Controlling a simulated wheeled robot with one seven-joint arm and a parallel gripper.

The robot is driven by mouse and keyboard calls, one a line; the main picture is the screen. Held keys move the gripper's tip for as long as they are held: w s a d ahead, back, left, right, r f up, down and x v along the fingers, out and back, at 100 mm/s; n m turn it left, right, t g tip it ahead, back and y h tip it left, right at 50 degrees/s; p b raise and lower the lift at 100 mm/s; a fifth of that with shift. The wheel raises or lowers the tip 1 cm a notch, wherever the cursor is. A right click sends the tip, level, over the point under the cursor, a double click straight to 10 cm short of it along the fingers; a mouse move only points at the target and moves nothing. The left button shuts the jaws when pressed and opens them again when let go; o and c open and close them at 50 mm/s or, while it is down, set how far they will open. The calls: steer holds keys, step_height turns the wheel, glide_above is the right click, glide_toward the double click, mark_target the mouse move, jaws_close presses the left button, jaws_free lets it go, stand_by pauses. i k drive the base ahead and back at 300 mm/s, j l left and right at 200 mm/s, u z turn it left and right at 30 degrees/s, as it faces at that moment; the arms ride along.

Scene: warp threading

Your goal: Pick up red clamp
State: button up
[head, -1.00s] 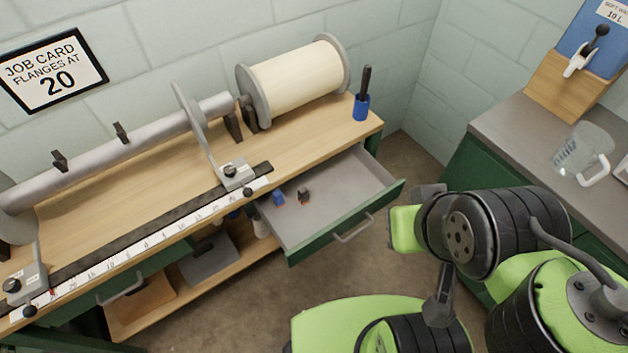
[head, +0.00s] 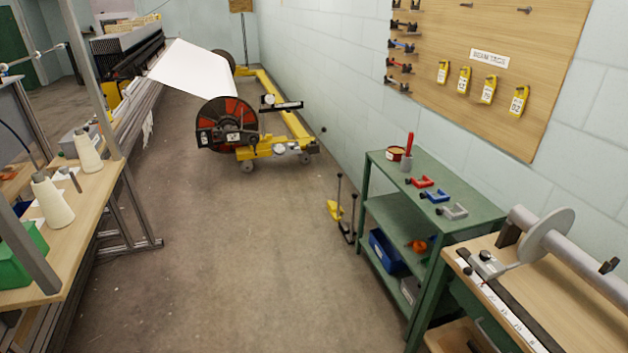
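A red clamp (head: 420,182) lies on the top of the green shelf unit (head: 380,157) at the right of the head view. A blue clamp (head: 437,195) and a grey clamp (head: 453,211) lie in a row with it, nearer to me. The red clamp is the farthest of the three and nothing covers it. My gripper is not in view, so its distance from the clamp and its opening cannot be seen.
A red-handled tool in a holder (head: 407,153) and a round tin (head: 395,153) stand behind the red clamp. A wooden bench (head: 545,262) adjoins the shelf. The middle floor (head: 240,260) is clear.

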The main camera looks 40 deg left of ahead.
mark_target(428, 183)
steer(key=u, duration=1.05)
steer(key=i+j+u, duration=0.15)
steer(key=i+j, duration=0.2)
steer(key=i+j+u, duration=0.15)
steer(key=i+j, duration=0.15)
steer(key=i, duration=0.15)
steer(key=i+j+u, duration=0.1)
steer(key=i+j, duration=0.15)
steer(key=i, duration=0.15)
steer(key=i+j+u, duration=0.15)
steer(key=i, duration=0.25)
steer(key=i+j+u, duration=0.15)
steer(key=i, duration=0.3)
steer(key=i+j+z, duration=0.1)
steer(key=i, duration=1.2)
steer(key=i+z, duration=0.5)
steer(key=z, duration=0.2)
steer(key=i+j+z, duration=0.15)
steer(key=z, duration=0.15)
steer(key=i+z, duration=0.2)
steer(key=z, duration=0.2)
steer(key=i+z, duration=0.2)
steer(key=z, duration=0.2)
steer(key=i+j+z, duration=0.1)
steer(key=z, duration=0.3)
steer(key=i+j+z, duration=0.2)
steer(key=z, duration=0.2)
steer(key=i, duration=0.1)
